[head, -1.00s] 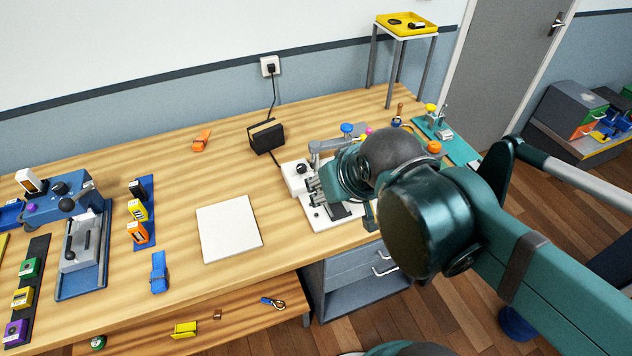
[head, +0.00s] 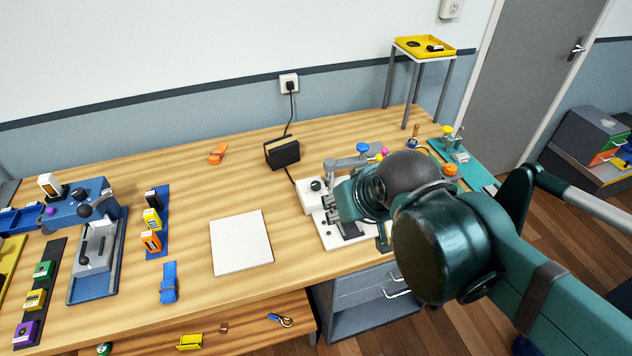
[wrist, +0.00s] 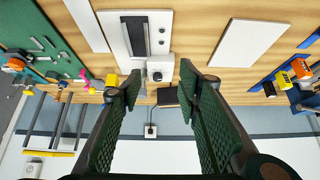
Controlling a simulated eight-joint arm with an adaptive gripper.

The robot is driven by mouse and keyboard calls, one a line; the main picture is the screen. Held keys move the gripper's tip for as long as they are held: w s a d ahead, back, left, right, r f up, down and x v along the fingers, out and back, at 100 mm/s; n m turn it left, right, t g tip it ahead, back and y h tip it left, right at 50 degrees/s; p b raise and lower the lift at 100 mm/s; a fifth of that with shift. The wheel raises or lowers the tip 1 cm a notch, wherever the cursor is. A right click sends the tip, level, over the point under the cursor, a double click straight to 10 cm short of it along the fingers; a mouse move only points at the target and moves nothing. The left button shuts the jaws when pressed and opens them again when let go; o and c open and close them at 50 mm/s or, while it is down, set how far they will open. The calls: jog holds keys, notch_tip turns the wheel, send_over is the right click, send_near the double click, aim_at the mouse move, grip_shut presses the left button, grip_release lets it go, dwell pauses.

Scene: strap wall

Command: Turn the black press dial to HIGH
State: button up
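A black dial (head: 316,185) sits on a white block at the left end of the white-based press (head: 350,235). The dial also shows in the wrist view (wrist: 157,76), where its markings are too small to read. My gripper (wrist: 160,73) is open, its two green fingers spread to either side of the dial in that picture. Nothing is between the fingertips, and I see no contact with the dial; the distance is hard to tell.
A blue press (head: 80,205) with its own black knob stands at the left. A white sheet (head: 241,243) lies left of the white press. A black box (head: 283,153) with a cable stands behind it. A teal board (head: 463,160) is to the right. Bare wood lies around the sheet.

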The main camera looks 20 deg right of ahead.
jog(key=shift+w+r+m+p, duration=0.7)
jog(key=shift+w+p, duration=0.1)
jog(key=shift+w, duration=0.1)
jog(key=m+g+p, duration=0.7)
jog(key=m+p, duration=0.9)
send_over(316, 183)
jog(key=shift+s+f, duration=0.1)
jog(key=shift+f, duration=3)
jog(key=shift+f, duration=0.1)
jog(key=shift+f, duration=3.8)
